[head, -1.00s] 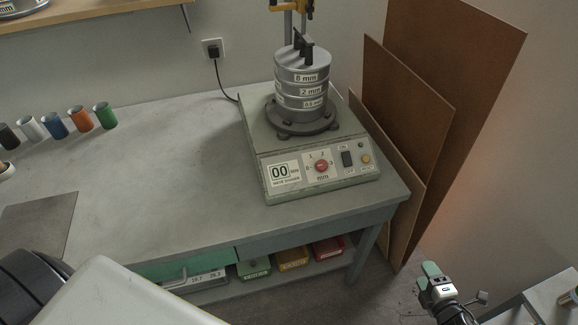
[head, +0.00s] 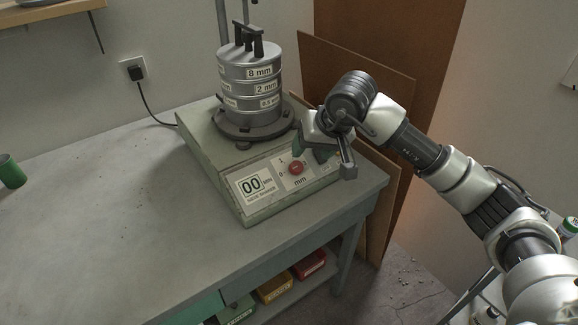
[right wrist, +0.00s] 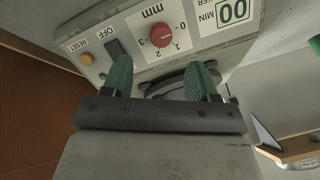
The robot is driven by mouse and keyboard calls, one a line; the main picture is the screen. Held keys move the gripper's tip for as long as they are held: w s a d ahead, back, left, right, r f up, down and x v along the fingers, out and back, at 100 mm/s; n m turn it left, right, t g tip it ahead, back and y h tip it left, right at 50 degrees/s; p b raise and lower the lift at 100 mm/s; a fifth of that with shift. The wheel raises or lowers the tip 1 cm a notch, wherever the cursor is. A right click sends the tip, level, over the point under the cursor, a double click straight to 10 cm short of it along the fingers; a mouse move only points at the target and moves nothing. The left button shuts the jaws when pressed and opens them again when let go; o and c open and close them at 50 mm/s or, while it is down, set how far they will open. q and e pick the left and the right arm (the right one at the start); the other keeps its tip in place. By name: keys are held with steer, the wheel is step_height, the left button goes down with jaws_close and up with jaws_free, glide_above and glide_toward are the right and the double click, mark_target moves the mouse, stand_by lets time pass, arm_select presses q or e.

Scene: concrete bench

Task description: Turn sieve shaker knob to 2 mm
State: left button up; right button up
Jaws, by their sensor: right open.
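The sieve shaker (head: 225,165) stands on the bench with a stack of metal sieves (head: 250,90) labelled 8 mm, 2 mm and a smaller size. Its red knob (head: 296,168) is on the sloped front panel, beside a display reading 00. In the right wrist view the knob (right wrist: 162,36) appears upside down among the numbers 0 to 3; I cannot tell its setting for sure. My right gripper (head: 320,153) is open at the panel's right part, partly hiding it. Its green fingers (right wrist: 162,77) are apart and empty, with the knob beyond their tips. My left gripper is out of view.
A switch (right wrist: 115,48) marked OFF and a yellow reset button (right wrist: 86,59) sit beside the knob. Brown boards (head: 365,75) lean on the wall behind my right arm. A green cup (head: 11,171) stands at the left; the bench between is clear.

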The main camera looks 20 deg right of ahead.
mark_target(298, 166)
steer(key=x, duration=0.8)
steer(key=shift+w+a, duration=0.1)
steer(key=c, duration=0.9)
